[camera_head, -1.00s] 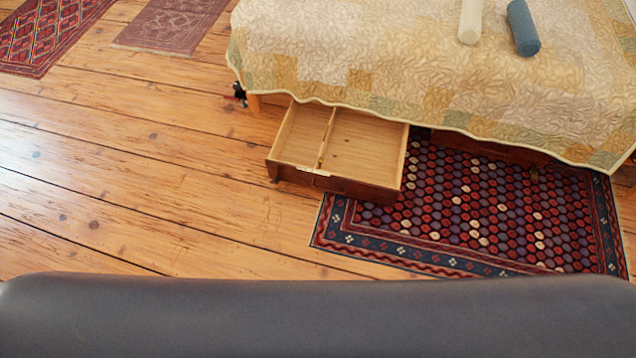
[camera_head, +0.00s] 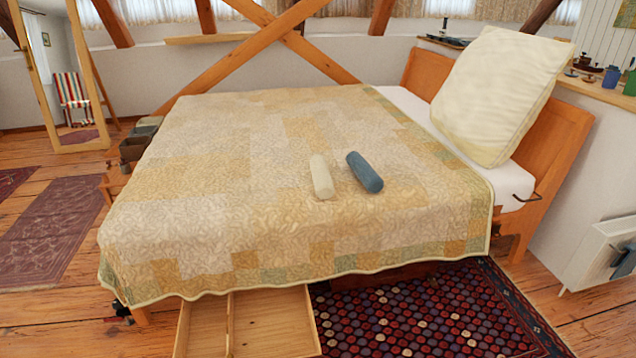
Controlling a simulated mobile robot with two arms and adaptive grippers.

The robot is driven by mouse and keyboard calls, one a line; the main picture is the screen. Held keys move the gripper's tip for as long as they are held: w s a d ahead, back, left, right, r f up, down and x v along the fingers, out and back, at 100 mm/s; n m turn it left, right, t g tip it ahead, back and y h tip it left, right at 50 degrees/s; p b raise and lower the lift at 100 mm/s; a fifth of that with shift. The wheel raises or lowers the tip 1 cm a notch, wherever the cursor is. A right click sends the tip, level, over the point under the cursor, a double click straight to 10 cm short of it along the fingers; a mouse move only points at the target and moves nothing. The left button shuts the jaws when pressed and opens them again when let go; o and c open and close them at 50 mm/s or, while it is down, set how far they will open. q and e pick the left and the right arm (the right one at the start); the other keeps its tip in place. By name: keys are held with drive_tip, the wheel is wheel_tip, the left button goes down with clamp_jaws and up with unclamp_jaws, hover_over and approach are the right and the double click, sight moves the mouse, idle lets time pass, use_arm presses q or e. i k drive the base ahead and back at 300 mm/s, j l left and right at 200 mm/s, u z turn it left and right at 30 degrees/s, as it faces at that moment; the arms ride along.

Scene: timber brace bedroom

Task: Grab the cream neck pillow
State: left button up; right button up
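The cream neck pillow (camera_head: 321,177) is a small cream roll lying on the patchwork quilt, near the middle of the bed (camera_head: 230,190). Nothing covers the cream roll. Neither of my grippers shows in the head view.
An open, empty drawer (camera_head: 272,322) sticks out under the bed's near side. A patterned rug (camera_head: 420,315) lies right of it. A big cream pillow (camera_head: 500,95) leans on the headboard (camera_head: 560,135).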

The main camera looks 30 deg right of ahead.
sight(324, 188)
drive_tip(key=i+l, duration=0.15)
drive_tip(key=l, duration=0.25)
drive_tip(key=i+l+u, duration=0.15)
drive_tip(key=l, duration=0.25)
drive_tip(key=i+l, duration=0.2)
drive_tip(key=l, duration=0.2)
drive_tip(key=i+l+u, duration=0.15)
drive_tip(key=l, duration=0.25)
drive_tip(key=i+l, duration=0.15)
drive_tip(key=l, duration=0.25)
drive_tip(key=i+l+u, duration=0.1)
drive_tip(key=l, duration=0.35)
